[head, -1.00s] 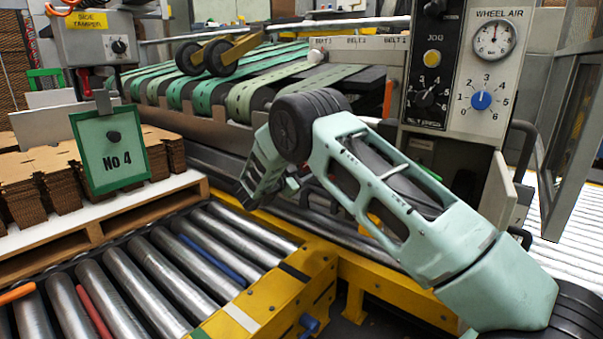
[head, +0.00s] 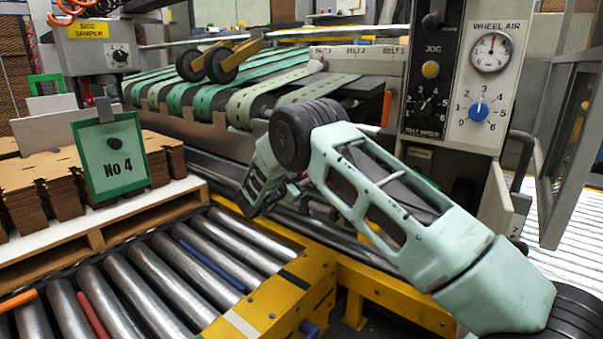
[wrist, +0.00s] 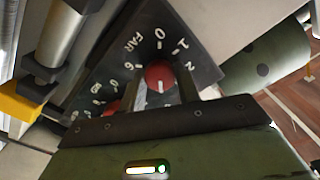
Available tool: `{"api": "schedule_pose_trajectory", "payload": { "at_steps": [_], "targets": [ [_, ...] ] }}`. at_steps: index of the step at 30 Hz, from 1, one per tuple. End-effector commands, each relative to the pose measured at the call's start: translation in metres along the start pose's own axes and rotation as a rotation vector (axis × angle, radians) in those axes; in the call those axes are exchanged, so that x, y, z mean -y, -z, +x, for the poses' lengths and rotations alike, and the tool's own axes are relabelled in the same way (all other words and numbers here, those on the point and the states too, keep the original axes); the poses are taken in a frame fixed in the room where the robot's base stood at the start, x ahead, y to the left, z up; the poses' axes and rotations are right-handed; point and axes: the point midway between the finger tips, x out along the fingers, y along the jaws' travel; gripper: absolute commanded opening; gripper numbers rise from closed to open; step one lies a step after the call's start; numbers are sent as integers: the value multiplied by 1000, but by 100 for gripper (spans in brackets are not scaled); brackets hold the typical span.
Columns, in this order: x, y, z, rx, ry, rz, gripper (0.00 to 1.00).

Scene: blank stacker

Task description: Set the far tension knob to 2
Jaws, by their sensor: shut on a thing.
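A white line on the knob points down in the picture, away from the 0. The lower digits are hidden, so I cannot tell its number. My gripper (wrist: 161,84) is shut on this knob, a finger at each side.
A second red knob (wrist: 112,106) sits close by at the left in the wrist view. A grey cylinder (wrist: 64,35) stands left of the plate. In the head view, a blue wheel air knob (head: 479,112) is on the right panel, and rollers (head: 150,275) run in front.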

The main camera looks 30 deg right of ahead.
Motion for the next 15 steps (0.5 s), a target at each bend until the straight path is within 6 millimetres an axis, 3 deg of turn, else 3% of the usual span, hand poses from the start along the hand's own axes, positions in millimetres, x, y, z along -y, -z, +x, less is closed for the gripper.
{"api": "schedule_pose_trajectory", "payload": {
  "at_steps": [15],
  "targets": [
    [2, 3, -1, 3, -1, -456, 10]
  ]
}}
